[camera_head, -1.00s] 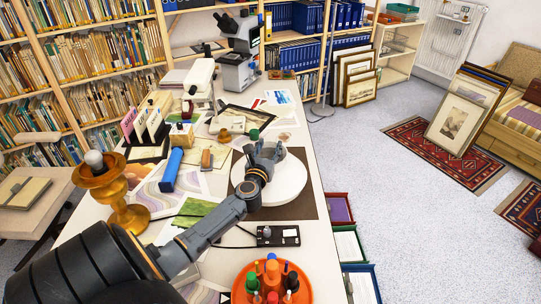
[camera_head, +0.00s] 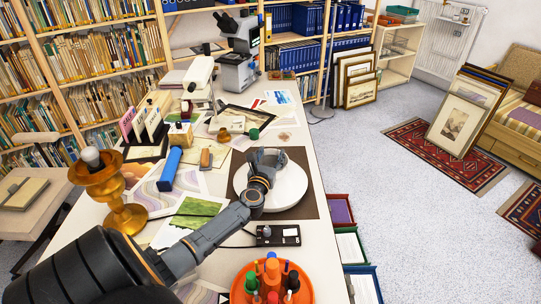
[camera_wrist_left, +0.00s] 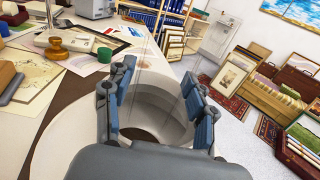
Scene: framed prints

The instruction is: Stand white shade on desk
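The white shade (camera_head: 290,190) shows as a round white shape over the dark mat (camera_head: 309,208) on the desk (camera_head: 305,143). In the left wrist view, the shade (camera_wrist_left: 162,92) is hollow, with its pale inner wall showing between and beyond my fingers. My left gripper (camera_head: 267,155) is over the shade, and its arm hides part of it. In the left wrist view, the fingers of my left gripper (camera_wrist_left: 160,100) are spread apart. I cannot tell whether they touch the shade. My right gripper is not in view.
A brass lamp base (camera_head: 125,215) with a white bulb stands at the left. An orange pen holder (camera_head: 240,292) is at the front. A small black box (camera_head: 278,235) lies close to the mat. Open coloured drawers (camera_head: 340,212) stick out right of the desk.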

